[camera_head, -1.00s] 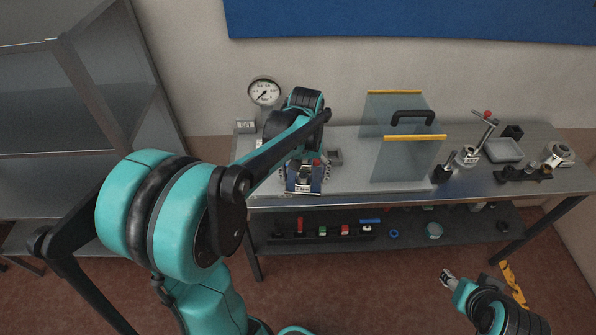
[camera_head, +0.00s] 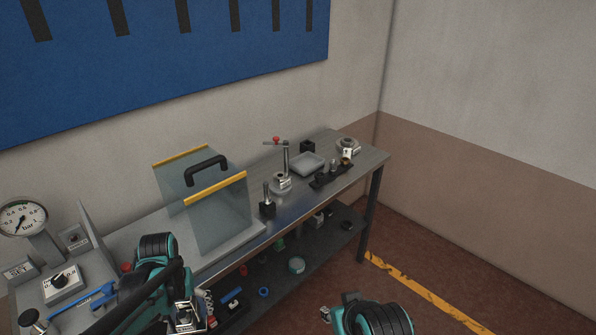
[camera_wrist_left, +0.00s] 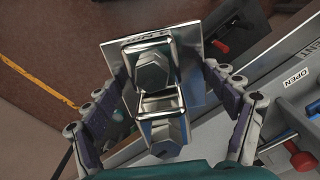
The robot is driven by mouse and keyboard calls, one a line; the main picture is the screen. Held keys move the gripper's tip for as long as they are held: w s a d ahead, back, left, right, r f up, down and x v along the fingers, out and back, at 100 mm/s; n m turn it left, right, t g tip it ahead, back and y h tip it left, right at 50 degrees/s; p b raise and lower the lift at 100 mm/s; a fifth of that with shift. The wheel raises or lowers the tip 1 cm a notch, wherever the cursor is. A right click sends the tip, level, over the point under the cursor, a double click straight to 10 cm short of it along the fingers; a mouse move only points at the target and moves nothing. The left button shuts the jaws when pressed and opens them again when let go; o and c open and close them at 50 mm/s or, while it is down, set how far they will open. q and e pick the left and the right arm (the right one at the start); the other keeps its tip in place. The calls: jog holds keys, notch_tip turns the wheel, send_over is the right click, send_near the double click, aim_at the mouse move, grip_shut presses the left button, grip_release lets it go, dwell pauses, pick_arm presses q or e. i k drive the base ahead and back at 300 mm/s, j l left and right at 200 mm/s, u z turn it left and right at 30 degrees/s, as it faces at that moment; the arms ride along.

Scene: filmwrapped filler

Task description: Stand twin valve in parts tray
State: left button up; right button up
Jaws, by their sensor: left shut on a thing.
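The twin valve (camera_wrist_left: 152,72), a shiny metal body with hexagonal ends and a flat labelled plate, is between the fingers of my left gripper (camera_wrist_left: 165,78) in the left wrist view. The gripper is shut on it. In the head view the valve (camera_head: 186,313) shows at the bottom left, by the bench's front edge, partly hidden by my arm. The parts tray, a shallow grey tray (camera_head: 318,158), lies toward the bench's far right end, well apart from the valve, and looks empty. My right gripper (camera_head: 326,313) is low in front of the bench, too small to read.
A clear guard (camera_head: 215,215) with yellow edges and black handle stands mid-bench. A lever-topped post (camera_head: 285,160) and a black-based part (camera_head: 267,205) stand before the tray; a dark fixture (camera_head: 325,180) is right of it. A gauge (camera_head: 25,219) stands left. The lower shelf holds small parts.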

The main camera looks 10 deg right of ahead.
aim_at(307, 166)
jog(key=i+l, duration=0.15)
jog(key=l, duration=0.2)
jog(key=i+l, duration=0.15)
jog(key=l, duration=0.2)
jog(key=i+l, duration=0.15)
jog(key=l, duration=0.2)
jog(key=i+l, duration=0.15)
jog(key=l, duration=0.15)
jog(key=i+l, duration=0.15)
jog(key=l, duration=0.2)
jog(key=i+l, duration=0.15)
jog(key=l, duration=0.2)
